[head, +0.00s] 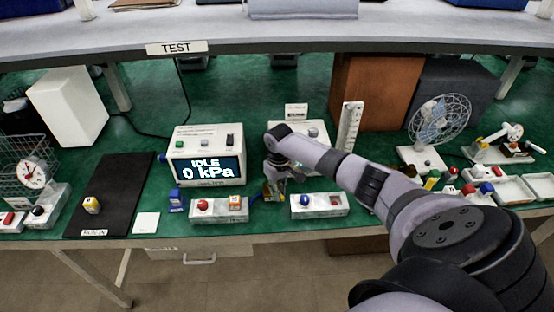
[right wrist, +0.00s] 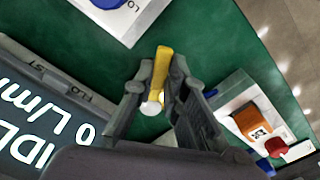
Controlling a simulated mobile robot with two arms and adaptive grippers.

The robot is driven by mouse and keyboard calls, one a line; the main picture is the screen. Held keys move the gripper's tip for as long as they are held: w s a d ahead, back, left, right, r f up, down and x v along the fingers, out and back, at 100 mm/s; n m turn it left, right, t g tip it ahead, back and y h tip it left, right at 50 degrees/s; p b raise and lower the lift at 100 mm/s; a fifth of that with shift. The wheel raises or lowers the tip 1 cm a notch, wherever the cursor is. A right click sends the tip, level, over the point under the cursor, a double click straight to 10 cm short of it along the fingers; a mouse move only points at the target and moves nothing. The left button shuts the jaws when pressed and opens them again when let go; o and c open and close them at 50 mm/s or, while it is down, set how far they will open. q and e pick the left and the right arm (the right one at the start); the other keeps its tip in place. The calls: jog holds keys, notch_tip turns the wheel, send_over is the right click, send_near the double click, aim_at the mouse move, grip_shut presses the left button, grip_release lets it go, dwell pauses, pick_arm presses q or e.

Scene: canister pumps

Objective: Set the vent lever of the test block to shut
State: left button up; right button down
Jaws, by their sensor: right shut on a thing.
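My right gripper (head: 275,178) reaches down to the bench between the display box and the white block with a blue knob. In the right wrist view its fingers (right wrist: 165,95) are shut on a slim yellow piece (right wrist: 161,66) with a pale rounded end (right wrist: 152,106). This looks like a lever, but the fingers hide where it joins, so I cannot tell what carries it or its setting. In the head view a little yellow (head: 267,190) shows under the gripper. No part is clearly readable as the test block. My left gripper is out of view.
A fan (head: 440,125) stands at right, a black mat (head: 110,195) lies at left.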

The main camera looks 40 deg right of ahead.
jog(key=shift+d, duration=0.1)
dwell(0.5)
jog(key=c, duration=1.6)
grip_release()
notch_tip(320, 180, up, 12)
